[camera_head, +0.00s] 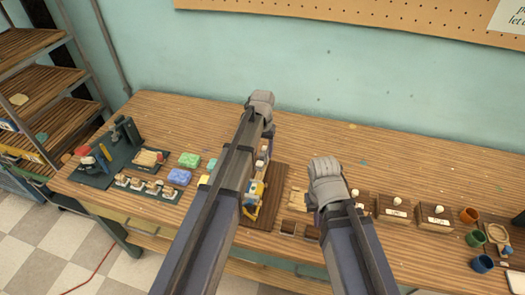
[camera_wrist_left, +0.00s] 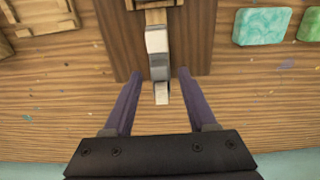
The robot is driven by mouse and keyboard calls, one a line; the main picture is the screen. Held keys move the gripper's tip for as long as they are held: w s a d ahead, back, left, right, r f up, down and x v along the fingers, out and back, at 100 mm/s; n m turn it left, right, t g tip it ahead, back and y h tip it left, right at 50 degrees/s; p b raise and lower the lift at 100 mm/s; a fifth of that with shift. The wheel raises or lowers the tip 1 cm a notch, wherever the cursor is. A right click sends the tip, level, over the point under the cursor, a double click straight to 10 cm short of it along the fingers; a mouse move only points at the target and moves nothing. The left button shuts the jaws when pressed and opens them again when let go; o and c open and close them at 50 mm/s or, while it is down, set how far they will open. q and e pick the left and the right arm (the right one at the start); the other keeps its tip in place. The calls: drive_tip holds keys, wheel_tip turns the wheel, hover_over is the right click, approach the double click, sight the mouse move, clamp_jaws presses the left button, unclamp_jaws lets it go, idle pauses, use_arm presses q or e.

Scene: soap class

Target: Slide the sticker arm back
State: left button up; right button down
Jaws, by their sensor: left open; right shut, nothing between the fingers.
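In the left wrist view, a white and grey bar that looks like the sticker arm (camera_wrist_left: 158,42) extends from a dark brown board (camera_wrist_left: 120,50) past its edge. My left gripper (camera_wrist_left: 158,76) is open, with one purple finger on each side of the bar's end and gaps on both sides. No grip on it shows. In the head view, my left gripper (camera_head: 262,100) is over the back of the table, and my arm hides much of the device with yellow and blue parts (camera_head: 252,197) on its board (camera_head: 275,180). My right gripper (camera_head: 325,180) is shut and empty, over the table right of the board.
Coloured soaps (camera_head: 180,177) and a dark press stand (camera_head: 122,130) lie to the left. Several brown boxes (camera_head: 392,208) and cups (camera_head: 469,215) stand to the right. The table (camera_head: 340,135) is mostly clear along the back wall.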

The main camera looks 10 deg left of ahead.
sight(263, 154)
use_arm(q)
wheel_tip(263, 154, up, 8)
drive_tip(key=p, duration=0.8)
use_arm(e)
wheel_tip(263, 154, up, 8)
use_arm(q)
drive_tip(key=shift+f, duration=0.1)
use_arm(e)
drive_tip(key=shift+f, duration=0.15)
use_arm(q)
drive_tip(key=s+d+m, duration=0.1)
drive_tip(key=s+d, duration=0.2)
drive_tip(key=s, duration=0.5)
drive_tip(key=s+d+m, duration=0.1)
drive_tip(key=s+d, duration=0.2)
drive_tip(key=s, duration=0.5)
drive_tip(key=s+d+m+y+b, duration=0.1)
drive_tip(key=s+d, duration=0.3)
drive_tip(key=s, duration=0.4)
drive_tip(key=shift+f, duration=0.4)
use_arm(e)
drive_tip(key=shift+f, duration=0.45)
use_arm(q)
drive_tip(key=shift+d, duration=0.1)
